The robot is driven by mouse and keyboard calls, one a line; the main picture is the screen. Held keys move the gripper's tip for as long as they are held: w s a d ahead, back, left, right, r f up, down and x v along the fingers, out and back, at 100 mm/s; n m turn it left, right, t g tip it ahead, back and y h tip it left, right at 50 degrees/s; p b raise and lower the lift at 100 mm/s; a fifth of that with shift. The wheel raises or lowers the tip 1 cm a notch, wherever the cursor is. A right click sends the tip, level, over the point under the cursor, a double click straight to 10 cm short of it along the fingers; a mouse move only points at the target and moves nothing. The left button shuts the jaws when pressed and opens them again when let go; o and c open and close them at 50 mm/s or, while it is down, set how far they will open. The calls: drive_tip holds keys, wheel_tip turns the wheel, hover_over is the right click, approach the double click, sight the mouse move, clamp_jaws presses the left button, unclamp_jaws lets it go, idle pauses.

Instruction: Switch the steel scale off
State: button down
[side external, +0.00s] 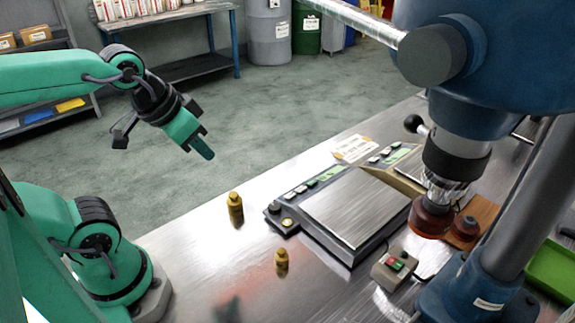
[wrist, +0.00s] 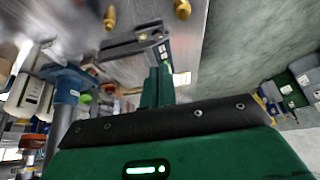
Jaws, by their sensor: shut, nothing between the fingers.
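The steel scale (side external: 350,208) lies on the metal bench, with a broad bare weighing plate and a dark strip of buttons and a green display (side external: 325,176) along its far left edge. One button (side external: 287,222) at the strip's near end looks pale yellow. A dark-edged scale (wrist: 135,45) shows in the wrist view beyond my fingers. My green gripper (side external: 205,152) is shut and empty, in the air up and left of the scale, clear of it. Its closed fingers also show in the wrist view (wrist: 158,78).
Two small brass pieces (side external: 235,210) (side external: 281,263) stand on the bench left of the scale. A second, tan-sided scale (side external: 395,181) sits behind it. A blue drill press (side external: 485,60) and a switch box (side external: 394,268) are at the right. A paper label (side external: 353,148) lies behind.

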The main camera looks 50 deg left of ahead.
drive_tip(key=shift+w+r, duration=0.15)
idle(0.4)
drive_tip(key=w+a+r+m+g, duration=0.1)
drive_tip(key=w+m+g, duration=0.25)
drive_tip(key=w, duration=0.45)
drive_tip(key=w+r+m+g, duration=0.2)
drive_tip(key=w+m+g, duration=0.15)
drive_tip(key=w, duration=0.45)
drive_tip(key=w+a+f+m+g, duration=0.2)
drive_tip(key=w+f+m+g, duration=0.3)
drive_tip(key=w+f+m, duration=0.3)
drive_tip(key=shift+w+a+f, duration=0.15)
drive_tip(key=shift+w+f, duration=2.1)
drive_tip(key=shift+f, duration=0.85)
drive_tip(key=shift+f, duration=0.2)
